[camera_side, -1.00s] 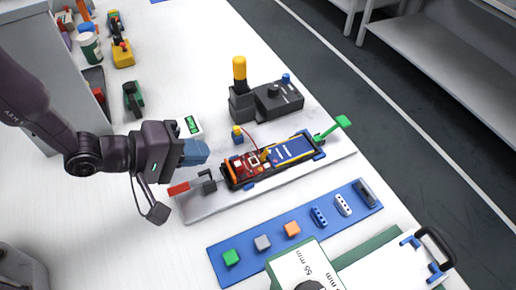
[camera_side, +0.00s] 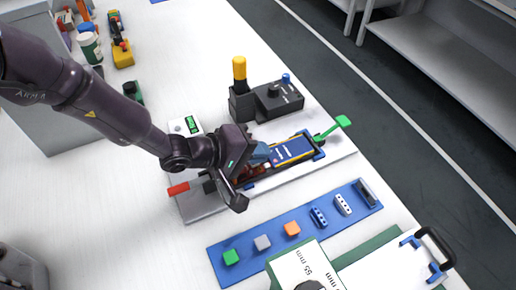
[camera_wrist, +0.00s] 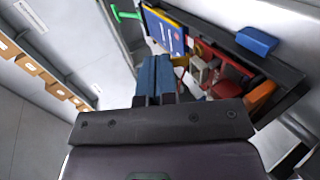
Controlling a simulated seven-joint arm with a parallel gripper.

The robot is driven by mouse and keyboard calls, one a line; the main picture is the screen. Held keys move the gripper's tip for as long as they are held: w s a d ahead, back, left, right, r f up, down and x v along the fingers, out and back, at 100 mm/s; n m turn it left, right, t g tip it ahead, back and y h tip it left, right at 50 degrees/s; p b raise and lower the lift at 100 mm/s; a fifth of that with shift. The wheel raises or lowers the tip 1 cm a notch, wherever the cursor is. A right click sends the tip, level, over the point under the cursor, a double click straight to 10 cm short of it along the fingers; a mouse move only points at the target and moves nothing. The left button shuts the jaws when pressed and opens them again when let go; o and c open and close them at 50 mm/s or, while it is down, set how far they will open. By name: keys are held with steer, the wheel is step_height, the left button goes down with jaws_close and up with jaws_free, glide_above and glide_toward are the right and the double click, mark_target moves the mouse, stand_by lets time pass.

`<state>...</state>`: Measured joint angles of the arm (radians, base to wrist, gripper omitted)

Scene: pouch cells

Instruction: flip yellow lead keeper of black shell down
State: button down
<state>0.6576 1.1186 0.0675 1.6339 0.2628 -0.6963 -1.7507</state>
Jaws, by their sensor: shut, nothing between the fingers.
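The black shell (camera_wrist: 275,68) lies on the light grey fixture plate (camera_side: 205,207), holding a blue pouch cell (camera_side: 293,149) and a red circuit board. The board's end is mostly behind my gripper in the side view. My gripper (camera_side: 262,154) is over the middle of the shell, where board and cell meet. Its blue fingers (camera_wrist: 156,75) are shut and empty. The yellow lead keeper is hidden behind my gripper in the side view. A small yellow patch beside the cell in the wrist view may be it; its tilt cannot be told.
A red-handled clamp (camera_side: 179,189) and a green lever (camera_side: 334,128) flank the shell. A dark box with a yellow knob (camera_side: 240,72) stands behind. A blue strip (camera_side: 262,244) with several small parts lies in front. A small green-display meter (camera_side: 187,125) sits behind my wrist.

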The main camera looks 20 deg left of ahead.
mark_target(277, 157)
steer(key=shift+w+d+r+g+y, duration=0.15)
steer(key=shift+w+g+y, duration=0.1)
steer(key=shift+g+y, duration=0.25)
stand_by(0.5)
steer(key=shift+w+d+g+y, duration=0.15)
steer(key=shift+g+y, duration=0.15)
steer(key=shift+w+d+g+y, duration=0.2)
steer(key=shift+d+g+y, duration=0.1)
steer(key=shift+g+y, duration=0.3)
steer(key=shift+w+d+g+y, duration=0.2)
steer(key=shift+d+g+y, duration=0.05)
steer(key=shift+g+y, duration=0.35)
steer(key=g+y, duration=0.1)
steer(key=f+g+y, duration=0.1)
steer(key=shift+w+d+g+y, duration=0.3)
steer(key=shift+w+d, duration=0.05)
steer(key=shift+w+d+f, duration=0.1)
steer(key=shift+f, duration=0.05)
steer(key=shift+w+d+f, duration=0.1)
steer(key=shift+w+f, duration=0.05)
steer(key=shift+f, duration=0.05)
steer(key=shift+s+a+f, duration=0.3)
steer(key=shift+s+a, duration=0.35)
steer(key=shift+a, duration=0.05)
step_height(277, 157, up, 15)
steer(key=shift+w+d+f, duration=0.15)
steer(key=shift+w+d, duration=0.05)
steer(key=shift+d, duration=0.1)
